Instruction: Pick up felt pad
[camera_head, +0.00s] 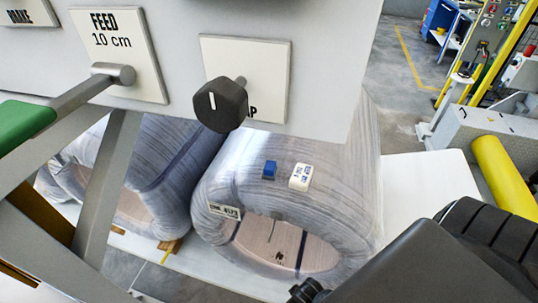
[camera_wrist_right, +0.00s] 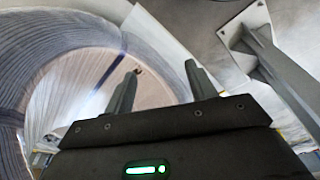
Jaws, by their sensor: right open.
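No piece in view can be surely named as the felt pad. A small blue block (camera_head: 269,170) and a white labelled block (camera_head: 300,176) lie side by side on top of the wrapped coil (camera_head: 222,185) in the head view. My right gripper (camera_wrist_right: 160,72) is open in the right wrist view, with nothing between its fingers. Its fingers point toward the coil's round opening, and a tiny dark spot shows near the left fingertip, too small to identify. My right arm enters the head view from the lower right. My left gripper is not in view.
A grey panel with a FEED lever (camera_head: 66,98) and a black knob (camera_head: 221,105) hangs across the upper left. A second wrapped coil (camera_head: 150,175) stands left. A white surface (camera_head: 430,190) is bare at right, near a yellow cylinder (camera_head: 503,175).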

